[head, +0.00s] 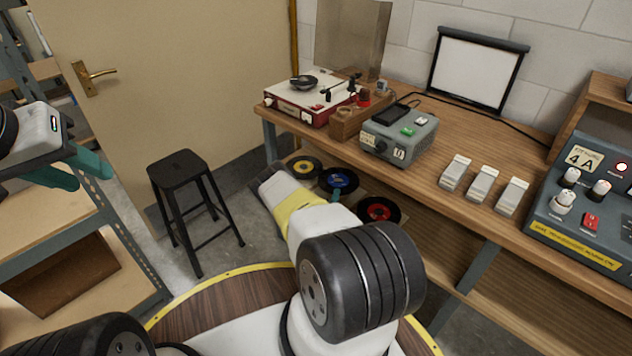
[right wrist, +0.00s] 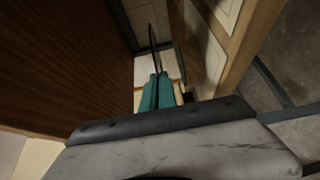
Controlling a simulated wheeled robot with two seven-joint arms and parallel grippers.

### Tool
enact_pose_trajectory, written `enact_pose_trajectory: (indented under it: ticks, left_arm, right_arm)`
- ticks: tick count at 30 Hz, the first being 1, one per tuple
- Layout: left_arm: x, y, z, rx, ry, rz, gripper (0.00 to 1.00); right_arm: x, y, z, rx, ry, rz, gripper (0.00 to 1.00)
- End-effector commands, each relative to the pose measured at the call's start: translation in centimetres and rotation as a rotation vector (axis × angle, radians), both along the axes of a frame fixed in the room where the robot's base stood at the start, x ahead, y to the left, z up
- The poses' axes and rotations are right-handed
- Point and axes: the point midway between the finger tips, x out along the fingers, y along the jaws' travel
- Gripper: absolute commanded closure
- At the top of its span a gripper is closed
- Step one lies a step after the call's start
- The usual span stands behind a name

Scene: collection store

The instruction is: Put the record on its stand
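Three black records show low under the bench in the head view: one with a yellow label (head: 301,168), one with a blue label (head: 343,181), one with a red label (head: 378,210). In the right wrist view the teal fingers of my right gripper (right wrist: 156,90) are together on a thin dark record (right wrist: 153,48), seen edge-on. I cannot make out the stand for certain. My left gripper (head: 72,172) is open and empty at the far left.
The wooden bench (head: 455,120) carries a red record player (head: 305,103), a grey box (head: 400,135), several pale switches and a control console (head: 590,215). A black stool (head: 190,180) stands left of my right arm. A metal shelf (head: 60,225) stands at left.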

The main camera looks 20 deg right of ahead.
Motion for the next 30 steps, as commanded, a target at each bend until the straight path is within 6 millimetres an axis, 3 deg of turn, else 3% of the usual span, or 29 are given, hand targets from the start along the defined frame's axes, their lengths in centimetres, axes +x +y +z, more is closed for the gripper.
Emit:
enact_pose_trajectory:
  ticks: [3,6,19,23,30]
  left_arm:
    - [0.0,0.0,0.0,0.0,0.0,0.0,0.64]
    - [0.0,0.0,0.0,0.0,0.0,0.0,0.64]
    - [0.0,0.0,0.0,0.0,0.0,0.0,0.64]
    - [0.0,0.0,0.0,0.0,0.0,0.0,0.64]
    - [0.0,0.0,0.0,0.0,0.0,0.0,0.64]
  right_arm:
    - [-0.2,0.0,-2.3,0.003,0.002,-0.001,1.0]
    - [-0.2,0.0,-3.3,0.001,0.0,-0.001,1.0]
    - [-0.2,0.0,-3.9,0.001,0.001,-0.001,1.0]
    - [-0.1,0.0,-3.8,0.001,0.001,-0.001,0.76]
    - [-0.1,0.0,-3.8,0.001,0.001,-0.001,0.76]
